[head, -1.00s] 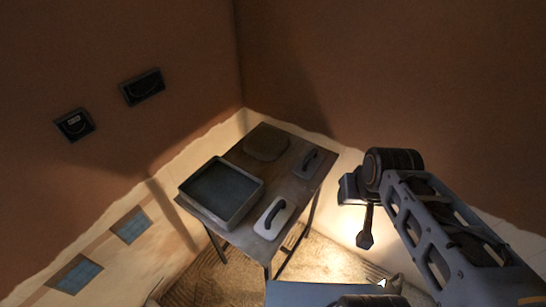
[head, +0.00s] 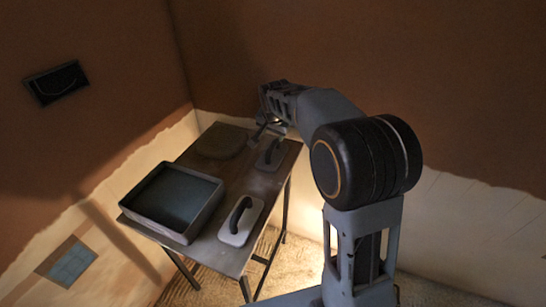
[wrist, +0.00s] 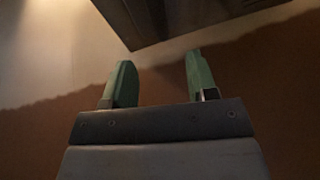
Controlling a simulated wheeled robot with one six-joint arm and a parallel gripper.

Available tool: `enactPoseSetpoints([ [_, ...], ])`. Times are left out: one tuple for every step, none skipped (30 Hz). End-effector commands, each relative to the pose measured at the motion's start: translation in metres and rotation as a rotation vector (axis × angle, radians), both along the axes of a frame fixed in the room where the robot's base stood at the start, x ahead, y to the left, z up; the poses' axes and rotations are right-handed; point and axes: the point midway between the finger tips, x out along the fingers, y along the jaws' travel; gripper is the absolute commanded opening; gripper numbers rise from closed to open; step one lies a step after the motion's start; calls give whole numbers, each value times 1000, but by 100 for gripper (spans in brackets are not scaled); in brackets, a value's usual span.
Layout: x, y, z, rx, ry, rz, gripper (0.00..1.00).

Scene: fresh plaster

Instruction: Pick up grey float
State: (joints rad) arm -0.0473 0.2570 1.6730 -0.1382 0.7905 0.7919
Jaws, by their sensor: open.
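The grey float (head: 268,156) lies at the back right of the small dark table (head: 228,185), its handle upward. A paler float (head: 235,234) with a black handle lies at the table's front right corner. My gripper (head: 262,128) is beside the grey float's far end in the head view, and partly hides behind my wrist. In the wrist view my gripper's green fingers (wrist: 158,82) are apart with nothing between them. The grey float cannot be made out in the wrist view; a dark edge (wrist: 190,22), probably the table's, shows at the top.
A deep tray (head: 190,232) takes up the table's left side. A flat round-cornered brown item (head: 220,141) lies at the back. Plastered walls meet close behind the table. A dark panel (head: 56,83) hangs on the left wall.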

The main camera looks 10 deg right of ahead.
Motion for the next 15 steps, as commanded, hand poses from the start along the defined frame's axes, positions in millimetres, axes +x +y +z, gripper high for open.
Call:
enactPoseSetpoints([
  [4,-1,-9,0,1,0,53],
  [6,-2,-14,0,3,0,53],
  [8,-2,-20,0,3,0,53],
  [10,-3,-23,0,1,0,53],
  [12,-3,-27,-1,2,-1,53],
  [14,-4,-31,-1,2,-1,53],
  [15,-4,-33,-1,1,0,53],
  [16,-4,-35,-1,1,0,53],
  [17,-5,-37,-1,0,-1,53],
  [18,-5,-39,-1,0,-1,53],
  [18,-5,-40,-1,1,0,53],
  [18,-5,-41,-1,0,-1,53],
  [19,-5,-42,-1,1,0,53],
  [20,-5,-44,-1,1,0,53],
  [21,-6,-47,-1,1,-1,53],
])
